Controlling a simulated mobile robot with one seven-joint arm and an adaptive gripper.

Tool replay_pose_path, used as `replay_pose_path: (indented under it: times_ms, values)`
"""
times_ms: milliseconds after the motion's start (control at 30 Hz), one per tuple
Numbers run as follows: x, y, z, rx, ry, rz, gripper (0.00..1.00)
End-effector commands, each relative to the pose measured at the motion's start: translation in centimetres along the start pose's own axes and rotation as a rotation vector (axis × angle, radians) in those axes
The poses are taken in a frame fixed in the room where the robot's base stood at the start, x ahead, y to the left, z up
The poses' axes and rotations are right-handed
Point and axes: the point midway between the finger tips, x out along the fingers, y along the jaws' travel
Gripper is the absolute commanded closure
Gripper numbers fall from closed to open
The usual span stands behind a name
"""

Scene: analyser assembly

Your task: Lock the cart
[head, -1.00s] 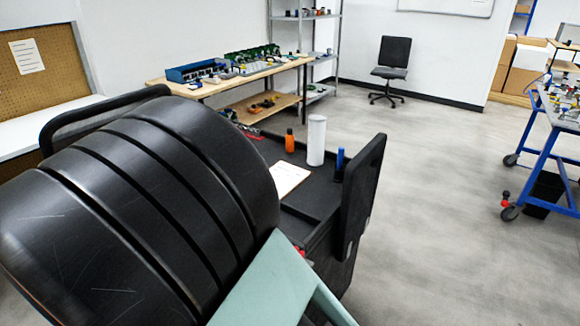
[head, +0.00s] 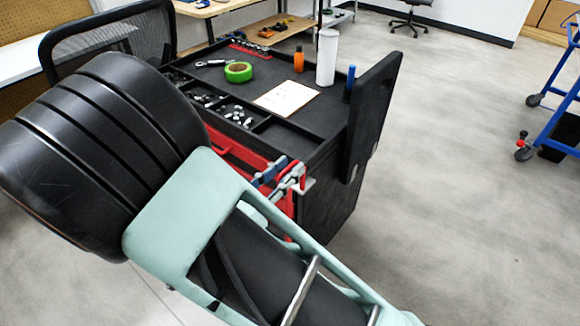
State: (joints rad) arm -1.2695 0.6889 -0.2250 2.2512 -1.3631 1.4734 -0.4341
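Two cart-like things are in view, and I cannot tell which one the task means. A black tool cart (head: 330,150) with red drawer fronts stands in the middle, behind my arm. Its wheels are hidden. A blue-framed cart (head: 562,95) is cut off by the right edge. One of its dark castors (head: 524,154) shows, with a small red part (head: 523,135) above it. I cannot tell whether that castor is locked. My black and pale green arm fills the lower left, and my gripper is not in view.
On the tool cart are a green tape roll (head: 238,72), a paper (head: 286,98), an orange bottle (head: 299,60), a white cylinder (head: 327,57) and small parts in trays. A mesh-backed chair (head: 110,45) stands behind. Grey floor (head: 450,200) between the carts is clear.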

Motion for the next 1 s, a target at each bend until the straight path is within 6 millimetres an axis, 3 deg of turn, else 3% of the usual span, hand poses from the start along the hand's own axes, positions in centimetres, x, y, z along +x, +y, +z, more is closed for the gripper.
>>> replay_pose_path:
  times_ms: [133, 433, 700, 1000]
  values:
    - [1.23, -0.04, 0.00, 0.001, 0.000, -0.002, 0.74]
    - [1.49, -0.02, 0.01, 0.001, 0.001, 0.000, 0.74]
    - [1.47, -0.03, 0.00, 0.000, 0.001, -0.001, 1.00]
    - [1.47, -0.10, -0.02, -0.001, 0.001, -0.003, 1.00]
